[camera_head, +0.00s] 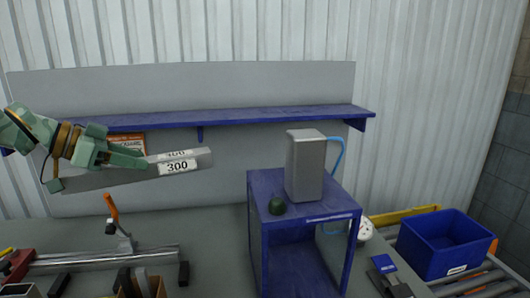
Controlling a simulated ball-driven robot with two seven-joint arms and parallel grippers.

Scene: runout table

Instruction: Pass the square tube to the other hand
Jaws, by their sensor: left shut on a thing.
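The fingers hide some of the tube there. The tube's right end is free. My right gripper is not in view.
A blue stand (262,186) carries a grey metal box (307,165) and a dark green knob (276,205). A blue shelf (250,115) runs behind. An orange-handled clamp (112,212) stands at left. A blue bin (442,262) sits on rollers at right.

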